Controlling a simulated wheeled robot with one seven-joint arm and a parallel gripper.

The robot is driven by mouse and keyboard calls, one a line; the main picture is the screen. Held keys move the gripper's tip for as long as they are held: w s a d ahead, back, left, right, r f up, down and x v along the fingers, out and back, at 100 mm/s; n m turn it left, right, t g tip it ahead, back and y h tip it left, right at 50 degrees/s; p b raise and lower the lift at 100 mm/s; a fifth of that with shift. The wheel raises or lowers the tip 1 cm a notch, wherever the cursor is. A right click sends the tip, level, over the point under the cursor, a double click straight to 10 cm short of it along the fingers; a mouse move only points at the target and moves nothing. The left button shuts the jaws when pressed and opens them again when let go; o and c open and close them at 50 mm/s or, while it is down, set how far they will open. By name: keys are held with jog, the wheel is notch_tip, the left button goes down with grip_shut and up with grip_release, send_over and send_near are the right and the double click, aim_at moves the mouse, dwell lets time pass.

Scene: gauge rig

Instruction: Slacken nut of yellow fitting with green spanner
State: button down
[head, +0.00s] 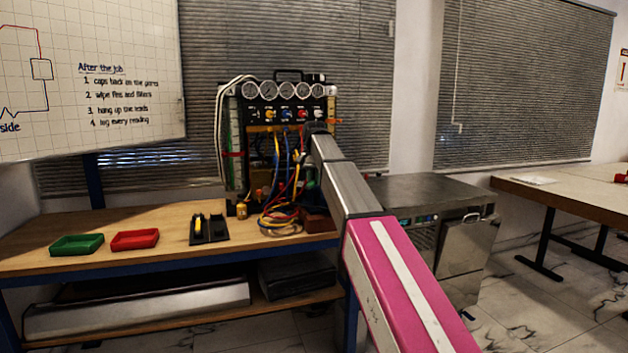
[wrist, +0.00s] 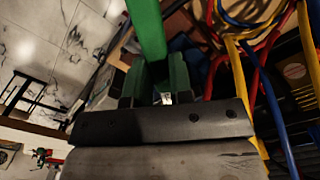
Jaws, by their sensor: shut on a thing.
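The green spanner (wrist: 147,30) runs from the top edge of the wrist view down between the jaws of my gripper (wrist: 160,88), which is shut on it. The spanner's far end is out of the wrist view. In the head view my arm reaches to the gauge rig (head: 268,104), and its links largely hide the gripper. Several small coloured fittings sit on the rig's black front panel, a yellow one (head: 270,114) among them. I cannot tell whether that is the task's fitting, and its nut is too small to make out. Contact between spanner and nut is not visible.
Loose red, blue and yellow hoses (head: 278,215) hang in front of the rig and lie close beside my gripper. The wooden bench (head: 165,246) holds a green tray (head: 76,245), a red tray (head: 135,239) and a black holder (head: 210,230). A metal cabinet (head: 425,190) stands right of the bench.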

jog(key=shift+w+d, duration=0.1)
jog(key=shift+w, duration=0.15)
jog(key=c, duration=1.7)
grip_release()
grip_shut()
jog(key=shift+d, duration=0.1)
jog(key=shift+s+d+n, duration=0.15)
jog(key=shift+d+n, duration=0.45)
jog(key=shift+n, duration=0.05)
jog(key=shift+s+d+n, duration=0.15)
jog(key=shift+d+n, duration=0.45)
jog(key=shift+n, duration=0.05)
